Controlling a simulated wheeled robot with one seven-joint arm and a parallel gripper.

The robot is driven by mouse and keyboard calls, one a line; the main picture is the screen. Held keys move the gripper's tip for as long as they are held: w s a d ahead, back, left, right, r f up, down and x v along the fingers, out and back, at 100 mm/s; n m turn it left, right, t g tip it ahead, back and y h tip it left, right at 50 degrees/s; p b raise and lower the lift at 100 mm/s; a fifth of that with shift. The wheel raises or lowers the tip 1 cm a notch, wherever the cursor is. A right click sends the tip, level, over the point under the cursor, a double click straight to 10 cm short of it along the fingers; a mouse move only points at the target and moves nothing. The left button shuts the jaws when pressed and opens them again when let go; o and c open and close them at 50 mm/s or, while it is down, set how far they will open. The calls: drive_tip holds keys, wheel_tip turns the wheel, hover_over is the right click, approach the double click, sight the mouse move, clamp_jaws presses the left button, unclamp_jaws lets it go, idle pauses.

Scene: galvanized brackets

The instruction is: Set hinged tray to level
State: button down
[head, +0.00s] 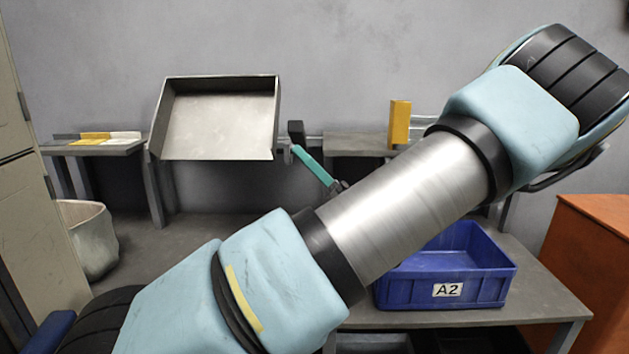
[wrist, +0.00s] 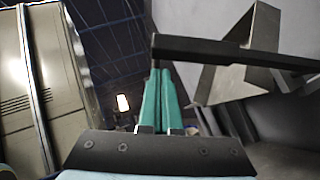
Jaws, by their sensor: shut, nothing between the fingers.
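The hinged tray (head: 218,128) is a grey metal tray with raised sides, at the left of centre in the head view. It is tilted, with its inside facing me and its front edge low. A black block (head: 296,131) stands just right of the tray. My gripper (head: 294,149) has teal fingers, shut and empty, just below this block. In the wrist view the shut fingers (wrist: 164,73) reach up to a dark bar (wrist: 230,50), with the metal tray (wrist: 253,45) behind it. I cannot tell whether the fingertips touch the bar.
A side table with yellow and white pieces (head: 98,138) stands left of the tray. A yellow block (head: 400,124) stands on a shelf at right. A blue bin marked A2 (head: 447,290) sits on a lower table, partly behind my arm. An orange cabinet (head: 595,270) is far right.

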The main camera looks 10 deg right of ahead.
drive_tip(key=shift+w+d+r, duration=0.1)
drive_tip(key=shift+w+r, duration=0.2)
drive_tip(key=shift+r, duration=0.4)
drive_tip(key=shift+r, duration=0.1)
